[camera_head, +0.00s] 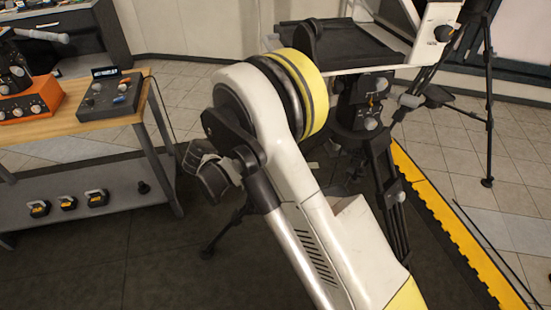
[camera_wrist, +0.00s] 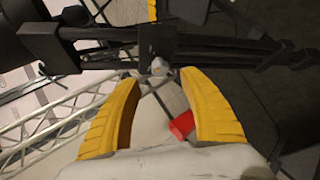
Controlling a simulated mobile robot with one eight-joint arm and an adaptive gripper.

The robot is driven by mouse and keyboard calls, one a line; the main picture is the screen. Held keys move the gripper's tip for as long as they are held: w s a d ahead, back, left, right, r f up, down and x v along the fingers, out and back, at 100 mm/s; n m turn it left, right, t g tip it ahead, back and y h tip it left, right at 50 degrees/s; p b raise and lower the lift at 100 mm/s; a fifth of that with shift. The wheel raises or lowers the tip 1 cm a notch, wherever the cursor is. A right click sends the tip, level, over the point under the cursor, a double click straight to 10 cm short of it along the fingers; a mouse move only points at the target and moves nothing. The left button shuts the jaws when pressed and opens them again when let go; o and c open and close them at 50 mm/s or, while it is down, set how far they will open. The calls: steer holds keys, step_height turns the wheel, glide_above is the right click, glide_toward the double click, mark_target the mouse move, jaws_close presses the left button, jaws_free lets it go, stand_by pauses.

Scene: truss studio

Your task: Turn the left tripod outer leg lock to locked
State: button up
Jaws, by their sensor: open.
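In the wrist view my gripper (camera_wrist: 160,88) is open, with its two yellow fingers apart. A black tripod (camera_wrist: 95,33) lies across the picture just beyond the fingertips. A small grey knob-like part (camera_wrist: 159,67) on it sits roughly between the fingertips, apart from both. I cannot tell whether this is the outer leg lock, or its setting. A red piece (camera_wrist: 182,125) shows between the fingers, close to the right one. In the head view the tripod (camera_head: 380,155) stands behind my white arm, which hides part of it. My fingers do not show there.
A wooden-topped bench (camera_head: 60,125) with an orange box (camera_head: 30,102) and a grey control box (camera_head: 110,98) stands at left. A yellow floor edge strip (camera_head: 440,225) runs at right. Another black tripod (camera_head: 489,110) stands behind. Silver truss (camera_wrist: 60,125) shows in the wrist view.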

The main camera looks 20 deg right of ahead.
steer(key=v, duration=0.5)
stand_by(0.3)
steer(key=s+d+r+m+y, duration=0.1)
steer(key=s+d+r+y, duration=0.1)
steer(key=s+d+r, duration=0.3)
steer(key=s+d+r+y, duration=0.3)
steer(key=s+r, duration=0.1)
steer(key=r, duration=0.3)
steer(key=s+r+m+t+y, duration=0.2)
steer(key=s+m+y, duration=0.1)
steer(key=s, duration=1.3)
steer(key=shift+d+r+y, duration=0.4)
steer(key=shift+d+y, duration=0.05)
steer(key=shift+y, duration=0.45)
steer(key=shift+s, duration=0.1)
